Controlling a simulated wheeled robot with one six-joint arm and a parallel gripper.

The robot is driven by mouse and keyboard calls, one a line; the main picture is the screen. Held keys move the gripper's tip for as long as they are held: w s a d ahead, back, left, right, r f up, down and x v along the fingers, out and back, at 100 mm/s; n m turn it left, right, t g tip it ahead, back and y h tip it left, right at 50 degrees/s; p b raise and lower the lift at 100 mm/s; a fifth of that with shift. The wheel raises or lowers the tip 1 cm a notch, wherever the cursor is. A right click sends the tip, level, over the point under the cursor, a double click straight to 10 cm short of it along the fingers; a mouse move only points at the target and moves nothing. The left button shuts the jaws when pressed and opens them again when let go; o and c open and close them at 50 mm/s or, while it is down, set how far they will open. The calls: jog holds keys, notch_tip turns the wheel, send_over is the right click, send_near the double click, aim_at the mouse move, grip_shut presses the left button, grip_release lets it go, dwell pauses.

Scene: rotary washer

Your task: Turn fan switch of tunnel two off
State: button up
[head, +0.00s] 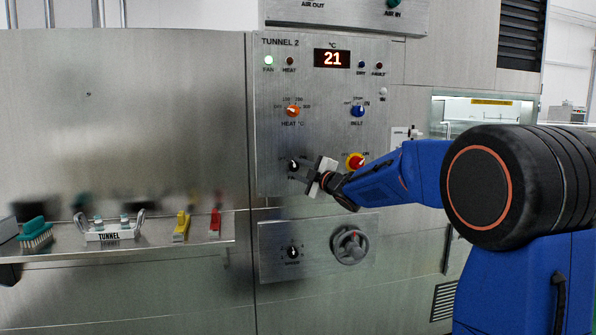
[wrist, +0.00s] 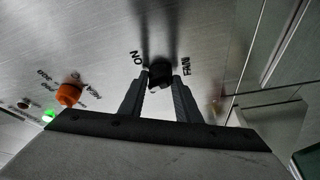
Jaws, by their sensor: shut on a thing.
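The TUNNEL 2 panel (head: 275,80) stands in front of me in the head view. Its black fan switch (head: 292,165) sits at the lower left of the panel. The fan switch (wrist: 161,73) is also in the middle of the wrist view, with the words FAN and ON beside it. My gripper (head: 306,172) reaches it from the right. In the wrist view my gripper (wrist: 161,84) has one finger on each side of the knob and is shut on it. The fan lamp (head: 268,60) glows green; it also shows in the wrist view (wrist: 48,116).
The orange heat knob (head: 293,111), blue belt knob (head: 357,111) and red-yellow switch (head: 355,160) are on the same panel. A handwheel (head: 350,245) is below. A shelf (head: 150,247) at left holds a brush (head: 35,232) and a TUNNEL caddy (head: 108,235).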

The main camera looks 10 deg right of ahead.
jog(key=n+g, duration=0.1)
jog(key=n, duration=0.2)
jog(key=n+g+h, duration=0.1)
jog(key=n, duration=0.1)
jog(key=shift+a+r+n, duration=0.1)
jog(key=shift+r+n, duration=0.05)
jog(key=shift+n, duration=0.25)
dwell(0.3)
jog(key=o, duration=1)
jog(key=shift+r, duration=0.1)
jog(key=shift+s, duration=0.3)
jog(key=v, duration=1.6)
jog(key=shift+s+d+r, duration=0.2)
jog(key=shift+s+r, duration=0.1)
